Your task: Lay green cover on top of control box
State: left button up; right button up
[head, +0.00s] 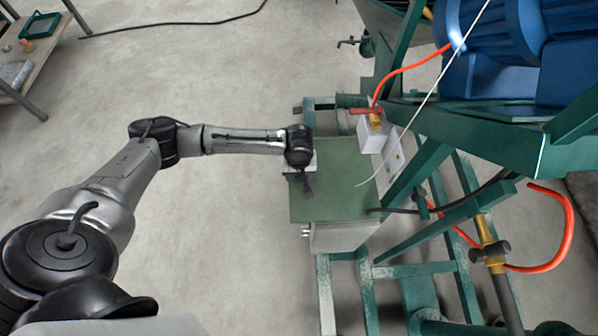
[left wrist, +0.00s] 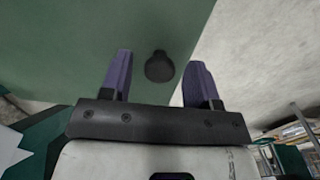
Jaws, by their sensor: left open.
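The green cover (head: 345,205) lies flat over the top of the light grey control box (head: 345,237), whose front side shows below it. My left gripper (head: 308,187) is over the left part of the cover. In the left wrist view, my open left gripper (left wrist: 159,80) has its two fingers apart, with a dark round knob (left wrist: 159,66) of the green cover (left wrist: 85,45) in the gap between their tips. The fingers do not appear to touch the knob. My right gripper is not in view.
A green steel frame (head: 325,285) surrounds the box. A small white box with a red-handled valve (head: 372,138) and an orange hose stands just behind. A thin white line crosses above the cover. Bare concrete floor (head: 220,250) is free to the left.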

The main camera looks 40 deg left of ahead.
pick_arm(q)
jog(key=shift+r, duration=0.1)
notch_tip(320, 180, up, 12)
jog(key=p, duration=0.5)
jog(key=shift+p, duration=0.35)
jog(key=s+d+f+m+t+h, duration=0.1)
jog(key=s+d+f+m+h, duration=0.1)
jog(key=s+d+m, duration=0.35)
jog(key=s+d+f+m+t+h, duration=0.1)
jog(key=s+d+f+m, duration=0.2)
jog(key=s+d, duration=0.4)
jog(key=s+a+m+y, duration=0.1)
jog(key=s+a, duration=0.2)
jog(key=s, duration=0.2)
jog(key=s+a+m+t+y, duration=0.1)
jog(key=s+a, duration=0.2)
jog(key=s, duration=0.3)
jog(key=shift+r+m+y, duration=0.35)
jog(key=shift+r+y, duration=0.05)
